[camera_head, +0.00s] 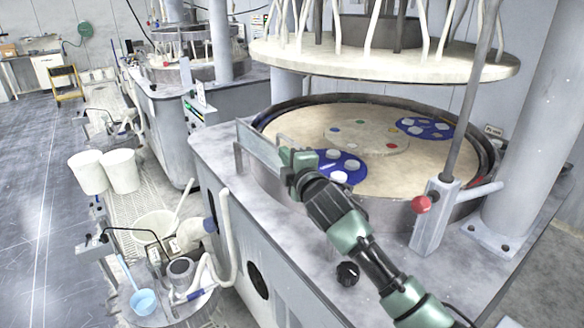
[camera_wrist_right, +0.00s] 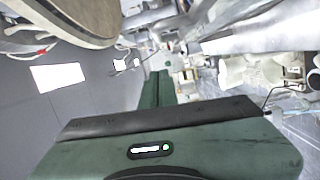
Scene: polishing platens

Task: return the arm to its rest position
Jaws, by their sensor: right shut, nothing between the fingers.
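My right arm (camera_head: 370,255) reaches in from the lower right of the head view, bent over the front edge of the near polishing machine. Its green and black right gripper (camera_head: 290,158) is over the machine's near rim, just left of a blue carrier disc (camera_head: 340,168) with pale round pieces. In the right wrist view the green fingers (camera_wrist_right: 157,88) are together with nothing between them. My left gripper is not in view.
The polishing platen (camera_head: 300,125) lies under a raised upper plate (camera_head: 385,65). A second blue carrier (camera_head: 425,128) sits at its far right. A red-knobbed lever (camera_head: 422,204) stands near the arm.

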